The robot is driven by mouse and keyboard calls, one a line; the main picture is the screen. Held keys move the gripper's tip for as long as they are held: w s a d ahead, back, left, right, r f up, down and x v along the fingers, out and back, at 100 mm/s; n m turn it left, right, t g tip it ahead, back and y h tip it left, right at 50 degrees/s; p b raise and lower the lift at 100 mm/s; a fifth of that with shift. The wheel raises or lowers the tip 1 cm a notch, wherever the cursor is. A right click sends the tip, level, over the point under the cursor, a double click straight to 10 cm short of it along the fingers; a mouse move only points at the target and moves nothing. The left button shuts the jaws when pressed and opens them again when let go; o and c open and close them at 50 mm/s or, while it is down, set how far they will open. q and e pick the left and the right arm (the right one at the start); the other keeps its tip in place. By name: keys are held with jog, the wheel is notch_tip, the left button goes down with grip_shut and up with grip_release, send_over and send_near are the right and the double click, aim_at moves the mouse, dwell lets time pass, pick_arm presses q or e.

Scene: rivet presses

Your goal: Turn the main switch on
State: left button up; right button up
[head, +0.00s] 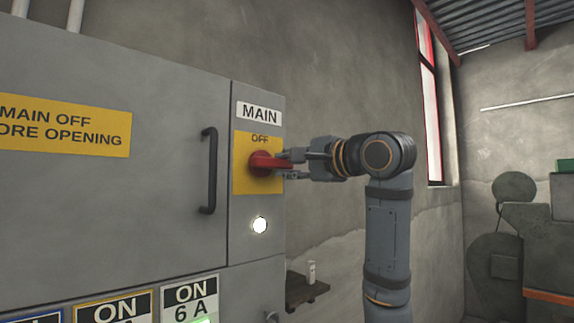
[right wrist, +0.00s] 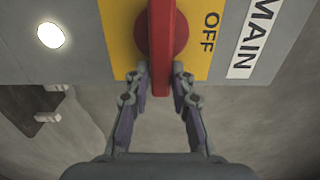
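The main switch is a red rotary handle (head: 264,164) on a yellow plate (head: 243,184), below a "MAIN" label (head: 260,113) on the grey cabinet. "OFF" is printed on the plate above the handle, and the handle's bar lies about level. The handle also shows in the right wrist view (right wrist: 162,40), with one finger on each side of it. My right gripper (head: 288,167) reaches in from the right; its fingers are drawn in and appear closed on the bar. Exact contact is hard to see. My left gripper is out of view.
A lit white lamp (head: 260,225) sits below the switch. A black door handle (head: 209,170) stands out to its left. A small dark shelf (head: 305,291) is on the wall. Grey machinery (head: 540,245) stands far right.

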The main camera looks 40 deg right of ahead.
jog(key=o, duration=0.3)
jog(key=shift+d, duration=0.1)
jog(key=shift+o, duration=0.2)
jog(key=s, duration=1.2)
jog(key=shift+d, duration=0.4)
